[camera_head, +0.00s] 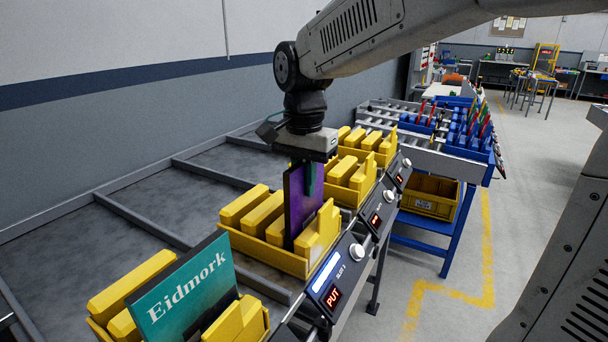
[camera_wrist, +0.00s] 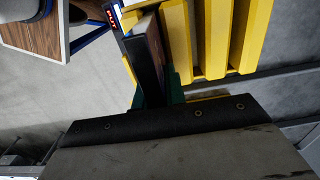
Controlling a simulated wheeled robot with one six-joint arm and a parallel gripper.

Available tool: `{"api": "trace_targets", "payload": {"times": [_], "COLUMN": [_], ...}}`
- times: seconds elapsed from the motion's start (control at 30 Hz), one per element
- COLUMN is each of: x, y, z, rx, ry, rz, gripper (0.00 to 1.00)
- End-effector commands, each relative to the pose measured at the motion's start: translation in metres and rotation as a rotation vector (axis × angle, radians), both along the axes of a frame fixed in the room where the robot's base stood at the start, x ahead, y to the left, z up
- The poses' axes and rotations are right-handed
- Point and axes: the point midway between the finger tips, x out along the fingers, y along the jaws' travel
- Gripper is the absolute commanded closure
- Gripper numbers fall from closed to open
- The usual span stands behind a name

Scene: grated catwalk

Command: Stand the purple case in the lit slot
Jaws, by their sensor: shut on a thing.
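The purple case (camera_head: 301,205) stands upright with its top edge in my gripper (camera_head: 309,170). My gripper is shut on it from above. The case's lower part is down inside a yellow bin (camera_head: 262,256), between yellow blocks and a stepped yellow piece (camera_head: 318,236). Its bottom edge is hidden, so I cannot tell whether it touches the floor of the bin. The panel (camera_head: 333,281) in front of this bin has a lit white-blue strip and a red "PUT" display. In the wrist view the case (camera_wrist: 146,65) shows edge-on between the fingertips (camera_wrist: 154,92), beside yellow blocks.
A nearer yellow bin holds a teal "Eidmork" case (camera_head: 183,297) and yellow blocks. A farther yellow bin (camera_head: 349,190) has yellow blocks close behind my gripper. More panels with red displays (camera_head: 376,221) line the rail. A roller conveyor with blue racks (camera_head: 466,143) stands beyond.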

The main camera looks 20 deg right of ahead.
Motion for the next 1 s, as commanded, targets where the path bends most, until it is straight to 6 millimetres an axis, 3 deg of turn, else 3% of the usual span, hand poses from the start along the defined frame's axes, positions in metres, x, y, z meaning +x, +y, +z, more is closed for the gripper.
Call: {"api": "trace_targets", "payload": {"times": [0.33, 0.77, 0.8, 0.87, 1.0], "x": [0.000, 0.000, 0.000, 0.000, 0.000], "y": [0.000, 0.000, 0.000, 0.000, 0.000], "z": [-0.012, -0.012, -0.012, -0.012, -0.012], "rx": [0.001, 0.000, 0.000, 0.000, 0.001], "ry": [-0.001, -0.001, -0.001, -0.001, -0.001], "rz": [0.000, 0.000, 0.000, 0.000, 0.000], "gripper": [1.00, 1.00, 0.82, 0.65, 0.62]}}
